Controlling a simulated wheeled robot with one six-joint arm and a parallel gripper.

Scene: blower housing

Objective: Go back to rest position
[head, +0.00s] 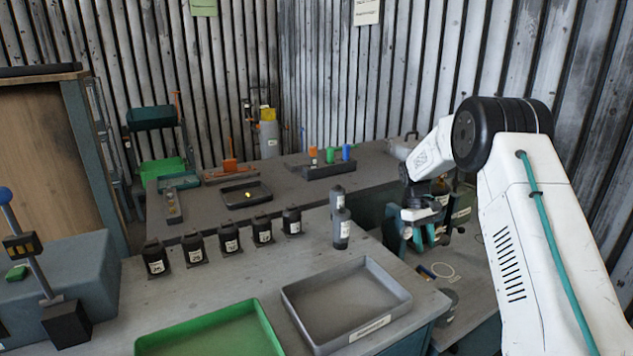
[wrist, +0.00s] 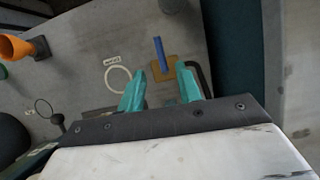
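My gripper (head: 420,236) hangs at the end of my white arm on the right of the head view, above the lower bench surface at the right. In the wrist view my gripper (wrist: 162,86) shows two teal fingers set apart, with nothing held between them. Beyond the fingertips, a blue stick (wrist: 158,50) and a brown pad (wrist: 163,70) lie on the grey surface, apart from the gripper as far as I can tell.
A white ring (wrist: 118,79) lies left of the fingers. An orange cone-shaped part (wrist: 14,46) is at the far left. In the head view, a grey tray (head: 345,300), a green tray (head: 210,335) and several black bottles (head: 231,238) stand on the near bench.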

